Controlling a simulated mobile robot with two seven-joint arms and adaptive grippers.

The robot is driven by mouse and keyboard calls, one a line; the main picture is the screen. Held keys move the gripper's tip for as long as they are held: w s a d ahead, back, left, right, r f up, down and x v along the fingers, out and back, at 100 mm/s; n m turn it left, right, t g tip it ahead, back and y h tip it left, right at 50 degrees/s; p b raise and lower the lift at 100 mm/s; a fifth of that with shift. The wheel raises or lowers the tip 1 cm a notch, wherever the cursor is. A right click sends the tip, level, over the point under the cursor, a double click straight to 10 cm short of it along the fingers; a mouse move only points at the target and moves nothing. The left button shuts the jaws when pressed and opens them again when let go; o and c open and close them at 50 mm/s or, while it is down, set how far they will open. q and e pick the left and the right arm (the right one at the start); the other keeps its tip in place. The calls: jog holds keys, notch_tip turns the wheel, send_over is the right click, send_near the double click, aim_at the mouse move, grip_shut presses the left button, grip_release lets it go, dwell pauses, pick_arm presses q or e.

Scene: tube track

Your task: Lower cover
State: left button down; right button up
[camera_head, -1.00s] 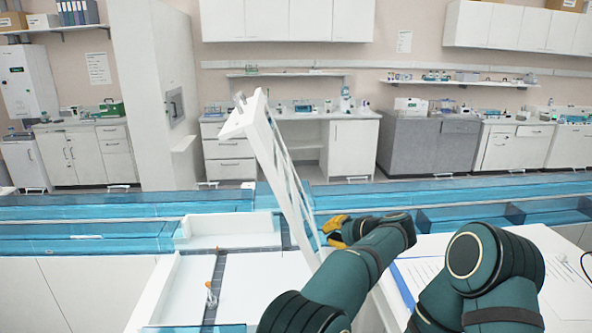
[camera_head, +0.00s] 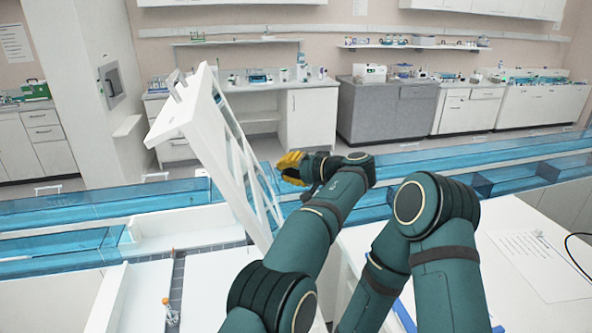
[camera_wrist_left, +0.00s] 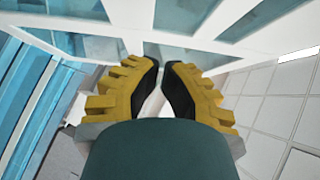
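The cover (camera_head: 205,135) is a white frame with clear panes, raised steeply and leaning with its top to the left in the head view. Its white bars and panes also fill the top of the left wrist view (camera_wrist_left: 128,14). My left gripper (camera_head: 290,165), with yellow fingers and black pads, is just right of the cover, around its mid-height. In the left wrist view its fingertips (camera_wrist_left: 161,66) nearly meet with nothing seen between them. I cannot tell whether they touch the cover. My right gripper is not in view.
Below the cover is a white-walled track bed with a dark strip (camera_head: 175,285) and a small orange-and-white item (camera_head: 169,312). Blue clear channels (camera_head: 60,210) run behind. A white table with papers (camera_head: 545,262) is at right. Lab benches line the far wall.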

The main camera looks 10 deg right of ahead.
aim_at(250, 174)
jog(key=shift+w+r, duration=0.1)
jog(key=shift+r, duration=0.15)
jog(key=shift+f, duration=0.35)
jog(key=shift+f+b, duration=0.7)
jog(key=shift+b, duration=0.05)
pick_arm(q)
jog(key=shift+w+a+f, duration=0.45)
jog(key=shift+w+a, duration=0.1)
jog(key=shift+a, duration=0.55)
jog(key=shift+w+a+f, duration=0.4)
jog(key=shift+w+a, duration=0.15)
jog(key=shift+a, duration=0.55)
jog(key=shift+w+a+f, duration=0.45)
jog(key=shift+w+a, duration=0.1)
jog(key=shift+a, duration=0.55)
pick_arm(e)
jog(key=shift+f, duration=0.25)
